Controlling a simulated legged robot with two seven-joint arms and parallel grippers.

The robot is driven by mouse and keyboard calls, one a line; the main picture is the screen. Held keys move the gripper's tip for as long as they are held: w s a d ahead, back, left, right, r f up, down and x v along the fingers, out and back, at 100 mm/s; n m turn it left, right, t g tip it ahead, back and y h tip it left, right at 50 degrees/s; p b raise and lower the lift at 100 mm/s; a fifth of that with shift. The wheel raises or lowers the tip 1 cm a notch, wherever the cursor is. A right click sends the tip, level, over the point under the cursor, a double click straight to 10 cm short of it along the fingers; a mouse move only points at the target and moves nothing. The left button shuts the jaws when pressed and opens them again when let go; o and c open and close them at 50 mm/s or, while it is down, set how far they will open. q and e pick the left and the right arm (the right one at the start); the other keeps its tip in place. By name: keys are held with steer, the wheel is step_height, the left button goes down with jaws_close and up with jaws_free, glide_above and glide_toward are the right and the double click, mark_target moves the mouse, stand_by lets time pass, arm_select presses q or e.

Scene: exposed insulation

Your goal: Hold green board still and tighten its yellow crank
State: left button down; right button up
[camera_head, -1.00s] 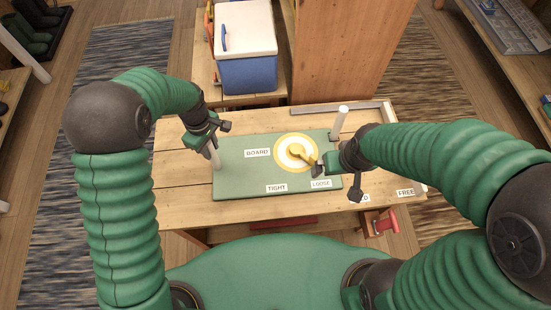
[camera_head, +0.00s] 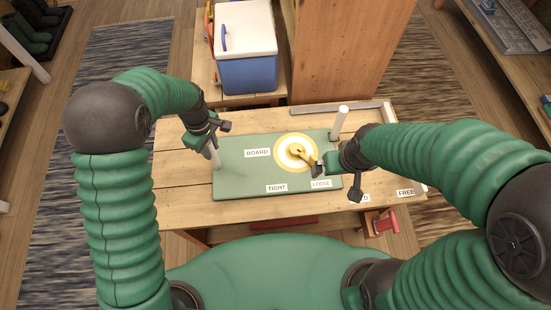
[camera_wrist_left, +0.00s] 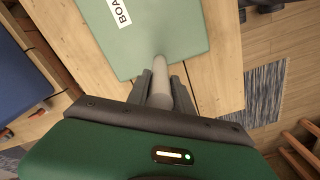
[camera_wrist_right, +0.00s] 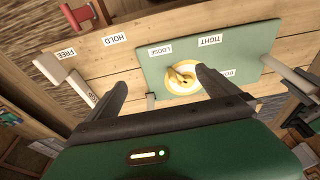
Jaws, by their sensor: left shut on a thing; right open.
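The green board (camera_head: 235,178) lies on the wooden bench with labels BOARD, TIGHT and LOOSE. The yellow crank (camera_head: 299,152) sits in a white and yellow ring on it, its arm pointing toward the LOOSE label.
The right post (camera_head: 340,120) rises behind my right gripper. HOLD and FREE labels and a red-handled clamp (camera_head: 383,222) are at the right. A blue cooler (camera_head: 247,75) stands behind; the bench's left end is clear.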

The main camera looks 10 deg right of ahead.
steer(key=shift+c, duration=0.3)
stand_by(1.8)
steer(key=shift+w, duration=0.1)
steer(key=shift+c, duration=1.1)
steer(key=w+m+g, duration=0.1)
steer(key=w, duration=0.2)
steer(key=w+d+f+m+g, duration=0.1)
steer(key=w+m, duration=0.1)
steer(key=w, duration=0.1)
steer(key=w+d+f+m+y, duration=0.1)
steer(key=w+m, duration=0.1)
steer(key=shift+w+g, duration=0.4)
steer(key=c, duration=1)
steer(key=w+f+m+g, duration=0.1)
steer(key=w, duration=0.1)
steer(key=w+d+f+m+y, duration=0.1)
steer(key=w+m, duration=0.1)
steer(key=w+f+m+g+y, duration=0.1)
steer(key=w+m, duration=0.1)
steer(key=shift+w+d+f+g, duration=0.2)
steer(key=shift+d+f+g, duration=0.1)
steer(key=shift+d, duration=0.05)
jaws_close()
glide_toward(304, 153)
steer(key=s+d+f, duration=0.2)
steer(key=s+f, duration=0.2)
steer(key=shift+s+d+f, duration=0.3)
steer(key=shift+s+d, duration=0.05)
steer(key=shift+d, duration=0.05)
